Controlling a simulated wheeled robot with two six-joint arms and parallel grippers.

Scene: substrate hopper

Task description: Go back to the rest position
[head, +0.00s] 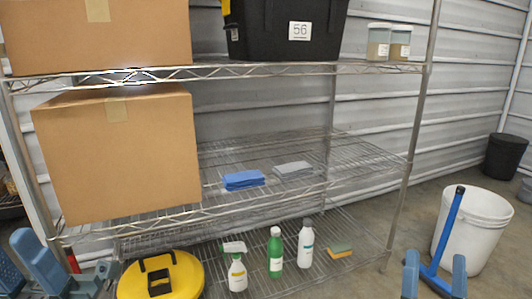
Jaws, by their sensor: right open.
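My right gripper (435,264) is at the bottom right edge of the head view. Its two blue fingers stand apart, with nothing held between them. It is in front of the white bucket and a blue long-handled tool (449,228) with a black tip. The lower part of that tool is partly hidden by the fingers.
A wire shelf rack (300,185) fills the middle, holding cardboard boxes (120,150), a black bin (285,30), and blue cloths (243,180). Bottles (275,250) and a yellow-lidded container (185,275) are low down. A white bucket (475,230) stands on open floor at right.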

